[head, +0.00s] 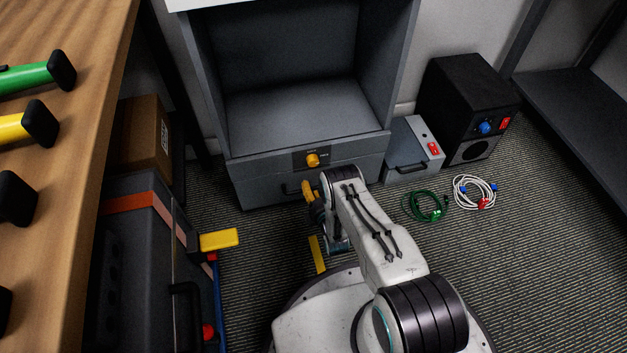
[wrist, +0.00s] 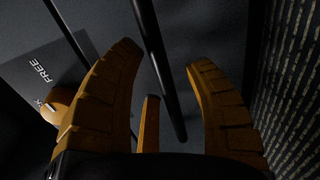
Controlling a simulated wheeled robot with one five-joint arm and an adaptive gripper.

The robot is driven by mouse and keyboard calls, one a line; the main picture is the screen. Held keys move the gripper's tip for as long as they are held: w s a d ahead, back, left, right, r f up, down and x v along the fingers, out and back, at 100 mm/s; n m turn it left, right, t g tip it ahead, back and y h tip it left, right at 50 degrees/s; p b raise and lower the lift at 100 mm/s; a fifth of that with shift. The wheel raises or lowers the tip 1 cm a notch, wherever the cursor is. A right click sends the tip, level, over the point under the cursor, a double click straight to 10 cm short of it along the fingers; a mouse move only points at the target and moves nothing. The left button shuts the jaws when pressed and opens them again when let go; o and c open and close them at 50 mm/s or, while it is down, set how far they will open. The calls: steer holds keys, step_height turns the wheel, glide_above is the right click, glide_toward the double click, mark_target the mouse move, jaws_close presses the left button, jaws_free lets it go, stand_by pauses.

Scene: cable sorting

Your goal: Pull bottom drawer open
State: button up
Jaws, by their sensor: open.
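The grey bottom drawer (head: 258,192) sits low in the grey cabinet and looks shut. Its dark handle (head: 287,190) shows partly in the head view, just left of my gripper (head: 308,190). My arm hides the rest of it. In the wrist view my gripper (wrist: 165,57) has its orange fingers spread apart. The black handle bar (wrist: 158,70) runs between the fingers, with gaps on both sides. The drawer front (wrist: 217,28) lies behind the bar.
A grey box (head: 408,150) and a black speaker-like box (head: 465,100) stand right of the cabinet. Green (head: 425,207) and white (head: 475,192) cable coils lie on the floor. A dark case (head: 140,260) and wooden table (head: 85,90) are left. Striped floor is clear at lower right.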

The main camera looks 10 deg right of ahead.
steer(key=shift+o, duration=0.2)
steer(key=shift+w, duration=0.1)
jaws_close()
stand_by(0.4)
